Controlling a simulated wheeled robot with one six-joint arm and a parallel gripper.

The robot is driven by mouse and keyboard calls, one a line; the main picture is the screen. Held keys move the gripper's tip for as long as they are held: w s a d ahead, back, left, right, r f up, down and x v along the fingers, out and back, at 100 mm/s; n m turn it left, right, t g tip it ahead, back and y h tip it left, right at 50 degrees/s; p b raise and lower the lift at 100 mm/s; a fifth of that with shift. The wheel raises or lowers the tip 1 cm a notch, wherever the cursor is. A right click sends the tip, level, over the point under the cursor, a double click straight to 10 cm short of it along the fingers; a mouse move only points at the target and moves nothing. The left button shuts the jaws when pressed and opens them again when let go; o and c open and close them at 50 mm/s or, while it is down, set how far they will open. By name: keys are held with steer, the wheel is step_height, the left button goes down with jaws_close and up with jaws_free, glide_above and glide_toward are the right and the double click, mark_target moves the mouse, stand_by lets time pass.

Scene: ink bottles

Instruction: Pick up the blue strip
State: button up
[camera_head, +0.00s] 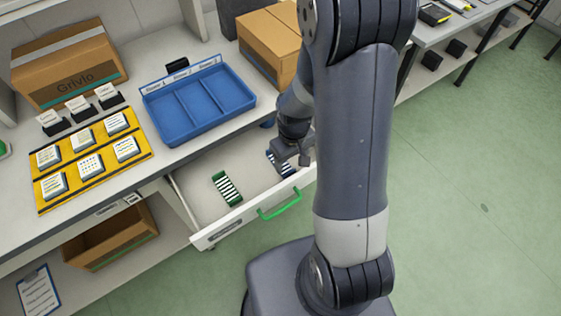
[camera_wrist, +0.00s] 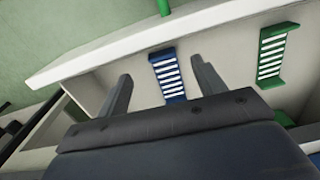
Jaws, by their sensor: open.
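The blue strip (camera_wrist: 168,76), with a row of white bars, lies in the open drawer (camera_head: 190,193). In the head view, a small part of the blue strip (camera_head: 272,160) shows beside my gripper (camera_head: 296,160); the rest is hidden by the gripper and arm. In the wrist view my gripper (camera_wrist: 160,90) has its two fingers apart, one on each side of the blue strip in the picture. Nothing is between the fingers that I can see held. A green strip (camera_head: 227,189) lies in the same drawer, to the left in the head view; it also shows at right in the wrist view (camera_wrist: 272,52).
The drawer front with its green handle (camera_head: 279,205) stands out from the bench. On the bench are a blue tray (camera_head: 160,128) with compartments, a yellow mat (camera_head: 46,204) with several white-topped blocks, and cardboard boxes (camera_head: 70,75). Green floor lies open at right.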

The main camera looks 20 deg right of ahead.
mark_target(290, 172)
steer(key=shift+a+f, duration=0.1)
steer(key=shift+f, duration=3)
steer(key=c, duration=1)
